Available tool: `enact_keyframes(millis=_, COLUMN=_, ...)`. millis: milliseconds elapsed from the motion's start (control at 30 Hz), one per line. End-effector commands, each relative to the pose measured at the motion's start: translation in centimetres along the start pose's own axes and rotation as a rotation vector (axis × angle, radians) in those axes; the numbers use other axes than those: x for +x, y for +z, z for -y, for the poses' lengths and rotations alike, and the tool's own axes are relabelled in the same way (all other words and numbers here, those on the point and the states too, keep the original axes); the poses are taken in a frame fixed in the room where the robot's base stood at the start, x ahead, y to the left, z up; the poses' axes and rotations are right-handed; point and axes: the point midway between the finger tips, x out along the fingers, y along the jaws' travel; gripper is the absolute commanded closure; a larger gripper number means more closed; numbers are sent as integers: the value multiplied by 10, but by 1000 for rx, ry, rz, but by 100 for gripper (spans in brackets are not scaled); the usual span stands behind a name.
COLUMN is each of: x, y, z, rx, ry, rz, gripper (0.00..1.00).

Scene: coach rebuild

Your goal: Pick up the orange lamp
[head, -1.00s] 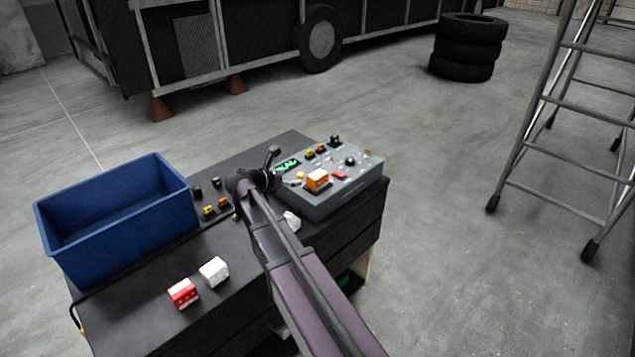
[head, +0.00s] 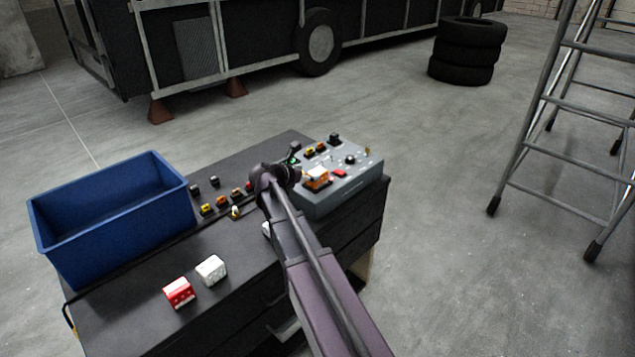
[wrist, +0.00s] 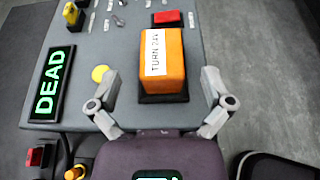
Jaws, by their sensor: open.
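The orange lamp (head: 316,178) is a block with a white label reading "TURN 24V". It sits on a dark base on top of the grey control panel; the wrist view shows it close up (wrist: 172,62). My gripper (wrist: 162,80) is open, with one finger to the left and one to the right of the lamp's near end. The fingertips look apart from the lamp, and their height above the panel is hard to judge. In the head view my arm hides most of the gripper.
A lit "DEAD" display (wrist: 54,82), a yellow button (wrist: 100,73) and a red block (wrist: 167,18) are close by on the panel. A blue bin (head: 110,222) stands at the left of the black cabinet top. Red (head: 179,293) and white (head: 211,270) blocks lie in front.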

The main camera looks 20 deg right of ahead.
Motion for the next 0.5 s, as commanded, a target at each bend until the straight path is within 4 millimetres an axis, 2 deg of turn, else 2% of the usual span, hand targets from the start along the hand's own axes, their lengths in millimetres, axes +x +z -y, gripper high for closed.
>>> enact_keyframes(millis=500, x=7, y=-1, z=0, rx=-1, ry=0, rz=0, gripper=0)
